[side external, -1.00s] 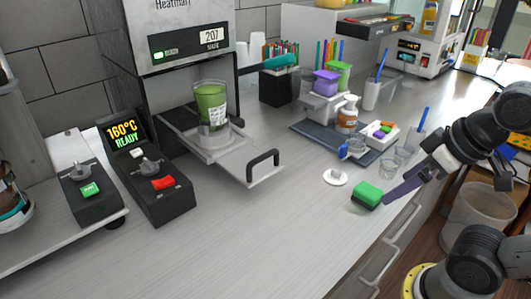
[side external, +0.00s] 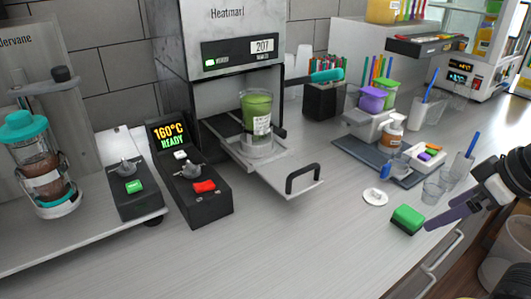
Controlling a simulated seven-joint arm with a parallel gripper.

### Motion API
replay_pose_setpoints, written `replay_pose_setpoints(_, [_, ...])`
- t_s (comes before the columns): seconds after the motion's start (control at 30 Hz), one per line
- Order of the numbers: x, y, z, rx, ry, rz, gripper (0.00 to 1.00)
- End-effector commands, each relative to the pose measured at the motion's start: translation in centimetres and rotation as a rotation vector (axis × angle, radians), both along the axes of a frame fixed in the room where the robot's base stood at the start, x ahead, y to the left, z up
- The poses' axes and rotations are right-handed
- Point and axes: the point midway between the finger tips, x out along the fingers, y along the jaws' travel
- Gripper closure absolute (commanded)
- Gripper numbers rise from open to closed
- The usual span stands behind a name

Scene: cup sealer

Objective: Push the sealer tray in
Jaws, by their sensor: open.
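The sealer tray (side external: 282,170) is a grey plate with a black handle (side external: 303,178), pulled out from the front of the sealer (side external: 233,45). A clear cup of green drink (side external: 257,122) stands upright in the tray's holder, in front of the machine. My gripper (side external: 446,216) is at the right edge, low over the counter, well to the right of the handle and not touching the tray. Its dark purple finger points left beside a green block (side external: 407,219); I cannot tell whether they touch. The gripper is open and partly out of frame.
A control box (side external: 190,178) reading 160°C READY stands left of the tray. A blender (side external: 38,165) is farther left. A white lid (side external: 375,197), glasses (side external: 436,187) and a dark mat with containers (side external: 370,155) lie right of the tray. The front counter is clear.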

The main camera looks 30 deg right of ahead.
Motion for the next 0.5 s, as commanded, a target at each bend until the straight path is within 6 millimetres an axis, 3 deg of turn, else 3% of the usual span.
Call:
replay_pose_setpoints(0.33, [0.00, 0.00, 0.00, 0.000, 0.000, 0.000, 0.02])
replay_pose_setpoints(0.5, [-0.18, 0.00, -0.09, -0.027, 0.009, 0.050, 0.32])
